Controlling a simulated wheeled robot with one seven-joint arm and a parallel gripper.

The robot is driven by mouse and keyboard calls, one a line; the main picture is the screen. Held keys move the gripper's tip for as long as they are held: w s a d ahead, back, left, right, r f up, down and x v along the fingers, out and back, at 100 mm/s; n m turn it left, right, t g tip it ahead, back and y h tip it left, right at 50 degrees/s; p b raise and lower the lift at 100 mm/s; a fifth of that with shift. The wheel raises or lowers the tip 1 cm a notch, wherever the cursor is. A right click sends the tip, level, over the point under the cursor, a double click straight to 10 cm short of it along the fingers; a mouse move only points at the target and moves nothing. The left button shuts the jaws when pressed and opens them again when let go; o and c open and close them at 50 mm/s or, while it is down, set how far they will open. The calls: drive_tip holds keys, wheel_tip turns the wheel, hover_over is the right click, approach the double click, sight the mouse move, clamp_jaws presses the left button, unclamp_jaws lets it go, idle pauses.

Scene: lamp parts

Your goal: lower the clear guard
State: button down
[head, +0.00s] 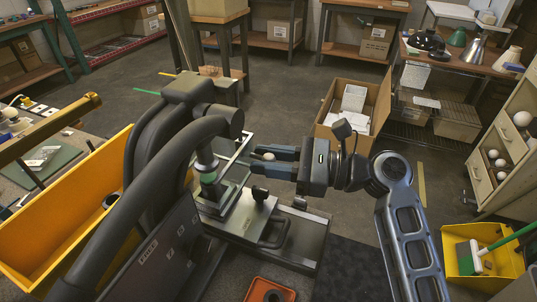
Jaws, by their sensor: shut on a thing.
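The clear guard (236,148) is a see-through pane with pale edges, standing at the front of a dark grey machine (188,90). My gripper (261,160) comes in from the right with its blue fingers pointing left, beside the guard. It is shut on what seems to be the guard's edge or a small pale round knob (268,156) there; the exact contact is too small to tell. The machine's arm and thick hose hide part of the guard's left side.
A metal vise-like fixture (262,215) sits on the machine's base below my gripper. A yellow bin (70,205) stands at the left, and an orange tray (270,290) at the front. An open cardboard box (378,105) stands behind my gripper. Bare floor lies further back.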

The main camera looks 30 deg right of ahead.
drive_tip(key=c, duration=0.9)
unclamp_jaws()
drive_tip(key=shift+b+v, duration=0.3)
drive_tip(key=shift+v, duration=3.65)
